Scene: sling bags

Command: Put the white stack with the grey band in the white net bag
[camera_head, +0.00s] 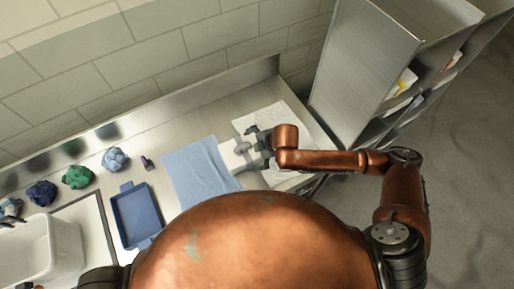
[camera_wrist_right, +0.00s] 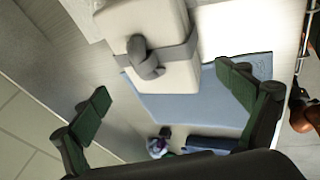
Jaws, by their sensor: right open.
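The white stack with the grey band (camera_head: 231,154) lies at the right part of the steel counter, partly hidden by my right gripper (camera_head: 262,143). In the right wrist view the white stack (camera_wrist_right: 176,75) shows its grey band and a grey knot on top. My right gripper (camera_wrist_right: 165,95) is open, its fingers apart, with the stack beyond them and nothing held. A flat, pale white sheet-like piece (camera_head: 279,113) lies beside and partly under the stack; I cannot tell whether it is the white net bag.
A blue cloth (camera_head: 196,172) lies left of the stack. Further left are a blue tray (camera_head: 136,215), a small dark item (camera_head: 147,162), several coloured bundles (camera_head: 77,177) and a white bin (camera_head: 62,247). A wall stands behind; a metal shelf unit (camera_head: 362,60) stands at the right.

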